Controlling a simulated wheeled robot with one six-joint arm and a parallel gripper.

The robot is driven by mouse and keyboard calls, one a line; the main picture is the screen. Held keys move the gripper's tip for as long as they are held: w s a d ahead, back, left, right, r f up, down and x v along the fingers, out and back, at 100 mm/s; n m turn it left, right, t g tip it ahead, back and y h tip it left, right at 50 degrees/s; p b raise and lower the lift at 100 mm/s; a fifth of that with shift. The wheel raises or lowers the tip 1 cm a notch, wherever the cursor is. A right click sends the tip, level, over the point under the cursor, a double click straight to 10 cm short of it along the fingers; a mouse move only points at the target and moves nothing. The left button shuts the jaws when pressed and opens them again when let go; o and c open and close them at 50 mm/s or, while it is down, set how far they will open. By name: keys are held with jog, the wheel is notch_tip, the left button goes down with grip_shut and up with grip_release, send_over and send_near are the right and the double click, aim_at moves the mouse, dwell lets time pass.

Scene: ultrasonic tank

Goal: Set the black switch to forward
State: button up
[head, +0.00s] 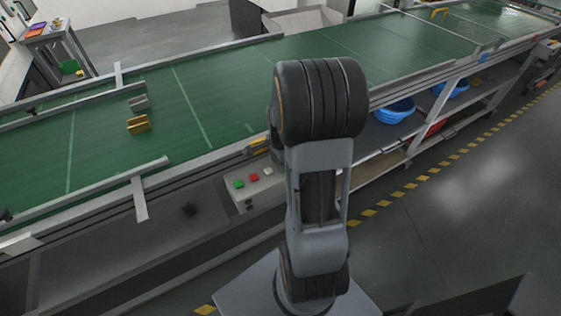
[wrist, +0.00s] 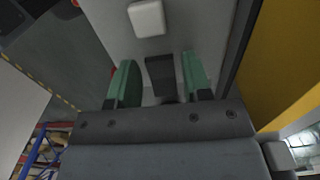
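In the wrist view the black switch (wrist: 160,72) stands out from the light grey panel (wrist: 112,32), between the two green fingers of my gripper (wrist: 160,85). The fingers are apart, with a visible gap on each side of the switch, so my gripper is open around it. I cannot tell which position the switch is set to. In the head view the control box (head: 262,190) sits at the conveyor's near edge. My arm hides my gripper and most of the box's right end there.
The box carries a green button (head: 239,184), a red button (head: 254,177) and a white button (head: 268,171); the white button also shows close by in the wrist view (wrist: 147,18). Yellow (head: 138,124) and grey (head: 139,103) pieces lie on the green belt (head: 200,85).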

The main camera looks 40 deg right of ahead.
jog(key=c, duration=0.7)
jog(key=shift+d+r+y+p, duration=0.1)
jog(key=shift+r+y+p, duration=0.1)
jog(key=shift+y+p, duration=0.2)
jog(key=shift+d+y, duration=0.25)
jog(key=shift+y, duration=1.05)
jog(key=o, duration=0.9)
jog(key=shift+o, duration=0.2)
jog(key=shift+r, duration=0.15)
jog(key=v, duration=1.3)
jog(key=shift+s+r, duration=0.3)
jog(key=shift+s, duration=0.05)
jog(key=shift+d, duration=0.1)
